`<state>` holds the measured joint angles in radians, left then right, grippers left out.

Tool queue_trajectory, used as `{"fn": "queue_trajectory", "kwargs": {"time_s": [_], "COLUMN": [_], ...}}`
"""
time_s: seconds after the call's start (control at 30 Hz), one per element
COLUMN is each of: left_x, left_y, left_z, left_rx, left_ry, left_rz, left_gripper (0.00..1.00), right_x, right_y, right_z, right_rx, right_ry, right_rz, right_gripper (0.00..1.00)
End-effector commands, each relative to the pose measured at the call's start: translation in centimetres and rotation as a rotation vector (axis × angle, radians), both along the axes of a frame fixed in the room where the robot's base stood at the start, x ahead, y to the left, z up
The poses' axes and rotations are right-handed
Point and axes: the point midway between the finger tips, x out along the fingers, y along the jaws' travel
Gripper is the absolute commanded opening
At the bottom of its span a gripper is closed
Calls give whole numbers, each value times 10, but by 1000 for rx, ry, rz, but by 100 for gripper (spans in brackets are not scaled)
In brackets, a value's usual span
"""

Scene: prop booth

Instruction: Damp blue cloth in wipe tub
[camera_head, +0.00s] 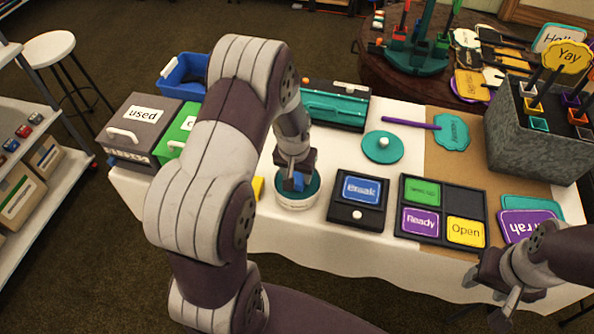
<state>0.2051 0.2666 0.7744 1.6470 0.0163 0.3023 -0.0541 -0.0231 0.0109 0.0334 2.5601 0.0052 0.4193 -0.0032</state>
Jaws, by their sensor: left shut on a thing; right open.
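The wipe tub (297,203) is a round white tub with a teal inside, standing near the front edge of the white-covered table. My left gripper (293,176) points down over the tub's mouth and is shut on the blue cloth (299,182). Only a small blue patch of the cloth shows, at or within the tub's opening; I cannot tell whether it touches the bottom. My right gripper (508,298) is open at the lower right, off the table's front edge, with nothing seen in it.
A black holder with a blue "Break" sign (361,190) and a tray of signs (442,211) stand right of the tub. Behind are a teal case (335,106) and a teal disc (382,147). A "used" box (141,129) stands left. A grey planter (540,130) is at right.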

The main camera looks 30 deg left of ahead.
Motion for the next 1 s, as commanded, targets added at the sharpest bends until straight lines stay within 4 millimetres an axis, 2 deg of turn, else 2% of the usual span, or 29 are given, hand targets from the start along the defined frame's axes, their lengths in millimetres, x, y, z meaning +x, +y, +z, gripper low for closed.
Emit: {"fn": "queue_trajectory", "kwargs": {"time_s": [1.0], "left_x": [0], "left_y": [0], "left_z": [-4], "left_rx": [0], "left_ry": [0], "left_rz": [0], "left_gripper": [28], "right_x": [0], "right_y": [0], "right_z": [-2], "right_rx": [0], "right_ry": [0], "right_rz": [0], "right_gripper": [50]}}
